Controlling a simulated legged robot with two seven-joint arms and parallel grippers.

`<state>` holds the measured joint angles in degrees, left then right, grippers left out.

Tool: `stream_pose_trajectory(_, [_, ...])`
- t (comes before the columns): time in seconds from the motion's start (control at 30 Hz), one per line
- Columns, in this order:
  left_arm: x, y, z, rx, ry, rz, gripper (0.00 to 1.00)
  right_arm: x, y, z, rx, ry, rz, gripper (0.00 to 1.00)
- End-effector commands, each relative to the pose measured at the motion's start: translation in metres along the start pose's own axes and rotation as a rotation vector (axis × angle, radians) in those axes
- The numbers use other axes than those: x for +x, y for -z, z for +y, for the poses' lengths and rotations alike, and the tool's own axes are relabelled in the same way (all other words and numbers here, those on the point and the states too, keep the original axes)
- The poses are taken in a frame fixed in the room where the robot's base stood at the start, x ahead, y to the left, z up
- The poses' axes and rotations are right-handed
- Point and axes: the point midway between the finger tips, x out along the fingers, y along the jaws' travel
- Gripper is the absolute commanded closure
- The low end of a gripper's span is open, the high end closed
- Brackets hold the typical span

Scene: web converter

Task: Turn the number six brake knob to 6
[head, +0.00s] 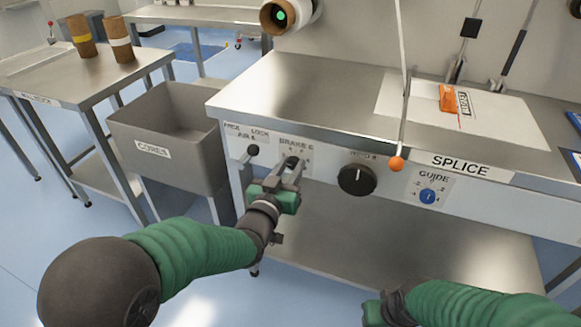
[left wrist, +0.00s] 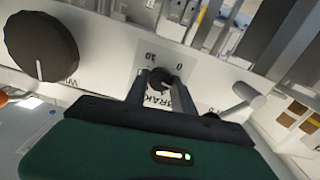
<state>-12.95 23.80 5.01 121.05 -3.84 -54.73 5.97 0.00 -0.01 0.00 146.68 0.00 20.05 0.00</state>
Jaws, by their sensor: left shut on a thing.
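The brake knob (head: 291,162) is a small dark knob on the panel under the "BRAKE 6" label. My left gripper (head: 290,172) reaches the panel there and is shut on it. In the left wrist view the brake knob (left wrist: 160,82) sits between the two fingers of my left gripper (left wrist: 163,88), with scale marks "10" and "0" beside it. The finger tips hide part of the dial, and I cannot read where the knob points. My right gripper (head: 376,312) shows only partly at the bottom edge, and its fingers cannot be made out.
A larger black knob (head: 357,180) sits right of the brake knob, and a small black air lock knob (head: 252,150) sits left. A blue guide knob (head: 428,196) and an orange ball (head: 396,164) on a rod are farther right. A grey cores bin (head: 170,135) stands left.

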Motion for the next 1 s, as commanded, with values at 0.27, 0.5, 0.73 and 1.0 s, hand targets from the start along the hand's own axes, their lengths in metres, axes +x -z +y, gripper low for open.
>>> stream_pose_trajectory(0.27, [0.0, 0.0, 0.0, 0.06, 0.0, 0.001, 1.0, 0.002, 0.0, 0.0, 0.0, 0.0, 0.0, 0.6])
stream_pose_trajectory(0.5, [0.0, -0.001, 0.001, 0.214, -0.001, 0.002, 1.0, 0.005, -0.001, 0.0, 0.0, 0.0, 0.0, 0.6])
stream_pose_trajectory(0.73, [0.0, -0.001, 0.002, 0.427, -0.001, 0.001, 1.0, 0.01, -0.002, 0.0, 0.0, 0.0, 0.0, 0.6])
stream_pose_trajectory(1.0, [0.0, -0.002, 0.002, 0.684, -0.001, 0.001, 1.0, 0.014, -0.003, 0.0, 0.0, 0.0, 0.0, 0.6])
